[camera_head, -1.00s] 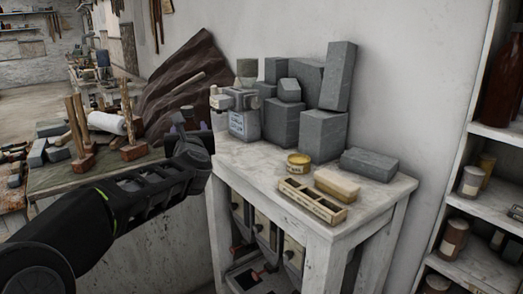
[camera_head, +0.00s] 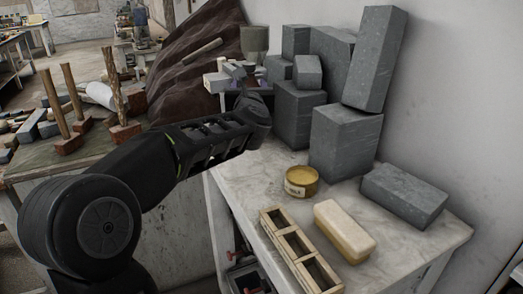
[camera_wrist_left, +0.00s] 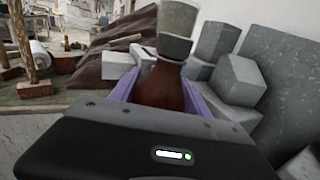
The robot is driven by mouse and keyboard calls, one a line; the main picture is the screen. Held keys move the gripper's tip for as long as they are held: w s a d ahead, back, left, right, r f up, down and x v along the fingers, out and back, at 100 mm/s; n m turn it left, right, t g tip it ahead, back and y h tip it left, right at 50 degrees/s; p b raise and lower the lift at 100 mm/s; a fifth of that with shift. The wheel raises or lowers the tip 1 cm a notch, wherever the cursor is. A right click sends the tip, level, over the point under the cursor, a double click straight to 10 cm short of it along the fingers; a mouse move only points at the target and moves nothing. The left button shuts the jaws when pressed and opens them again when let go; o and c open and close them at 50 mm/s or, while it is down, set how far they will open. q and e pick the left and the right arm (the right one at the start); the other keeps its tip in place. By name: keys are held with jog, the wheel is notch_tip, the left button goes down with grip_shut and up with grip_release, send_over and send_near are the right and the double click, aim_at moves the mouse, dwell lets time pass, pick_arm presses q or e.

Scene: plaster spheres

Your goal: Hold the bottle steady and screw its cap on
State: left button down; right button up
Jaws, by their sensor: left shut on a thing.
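A brown bottle (camera_wrist_left: 165,88) stands between the pale purple fingers of my left gripper (camera_wrist_left: 168,92) in the left wrist view. The gripper is shut on its body. A grey cap (camera_wrist_left: 174,47) shows at the top of the bottle's neck; I cannot tell whether it is seated on the thread. In the head view my left gripper (camera_head: 250,78) is at the far left end of the white table (camera_head: 230,185), and my own arm hides the bottle there. My right gripper is in neither view.
Grey blocks (camera_head: 345,140) stand close to the right of the left gripper. A grey pot (camera_head: 254,38) is behind it. Nearer on the table are a yellow tin (camera_head: 300,182), a wooden divided tray (camera_head: 295,245), a tan brush-like block (camera_head: 343,232) and a lying grey block (camera_head: 403,194).

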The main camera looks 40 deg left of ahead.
pick_arm(q)
jog(key=shift+s+r, duration=0.15)
jog(key=shift+s, duration=0.05)
notch_tip(320, 180, down, 6)
jog(key=shift+w+b, duration=0.1)
jog(key=shift+b, duration=0.25)
jog(key=shift+f, duration=2.05)
